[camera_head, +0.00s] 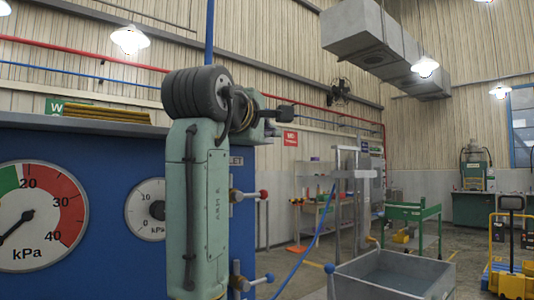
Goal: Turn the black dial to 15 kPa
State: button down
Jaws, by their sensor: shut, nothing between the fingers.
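The blue panel (108,240) fills the left side. Its large gauge (40,250) reads in kPa with a red band from 20 to 40; its black needle points to the lower left, toward the low end, which is cut off. A smaller gauge (135,222), marked 10 and 0, is partly covered by my arm. I cannot make out my gripper's fingers.
A red-knobbed lever (264,194) and a blue-knobbed lever (270,277) stick out at the panel's right edge. A grey basin (395,276) stands at the lower right. A green cart (412,216) and a yellow trolley (510,285) stand beyond. Some floor is clear between them.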

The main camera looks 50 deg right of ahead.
aim_at(157, 209)
jog(key=k+j, duration=0.1)
jog(key=k, duration=0.9)
